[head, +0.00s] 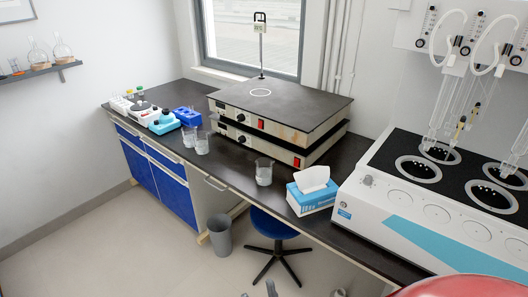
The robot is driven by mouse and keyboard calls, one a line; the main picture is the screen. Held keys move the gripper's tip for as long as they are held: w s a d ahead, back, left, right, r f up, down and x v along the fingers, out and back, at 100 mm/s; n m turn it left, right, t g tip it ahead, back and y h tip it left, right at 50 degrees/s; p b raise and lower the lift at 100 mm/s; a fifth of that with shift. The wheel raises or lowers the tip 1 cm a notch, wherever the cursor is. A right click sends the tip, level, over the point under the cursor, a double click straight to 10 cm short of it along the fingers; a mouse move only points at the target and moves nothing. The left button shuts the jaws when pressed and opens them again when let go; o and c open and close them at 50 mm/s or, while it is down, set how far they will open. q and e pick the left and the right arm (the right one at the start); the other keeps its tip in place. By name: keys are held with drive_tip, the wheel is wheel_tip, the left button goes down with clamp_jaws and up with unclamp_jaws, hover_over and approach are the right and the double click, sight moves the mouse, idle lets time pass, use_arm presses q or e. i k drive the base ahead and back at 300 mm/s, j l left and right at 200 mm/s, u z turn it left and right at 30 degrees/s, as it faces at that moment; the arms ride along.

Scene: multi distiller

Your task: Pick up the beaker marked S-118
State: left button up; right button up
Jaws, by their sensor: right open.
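Clear glass beakers stand upright on the dark bench. Two are close together on the left, a farther beaker (189,138) and a nearer beaker (202,144). A third beaker (264,173) stands alone in front of the hotplate, left of the tissue box. Their markings are too small to read, so I cannot tell which is S-118. Only small grey tips of my right gripper (260,291) show at the bottom edge, open, well below the bench top and touching no beaker. My left gripper is not in view.
A wide black-topped hotplate (285,100) stands behind the beakers. A tissue box (312,191) and a white distiller (420,215) are to the right. Blue racks (187,116) are at the left. A blue stool (272,224) and grey bin (219,235) stand on the floor before the bench.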

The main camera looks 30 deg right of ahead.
sight(264, 165)
drive_tip(key=i+j+z, duration=0.25)
drive_tip(key=z, duration=0.25)
drive_tip(key=i+j+z, duration=0.2)
drive_tip(key=z, duration=0.3)
drive_tip(key=i+j+z, duration=0.1)
drive_tip(key=j+z, duration=0.4)
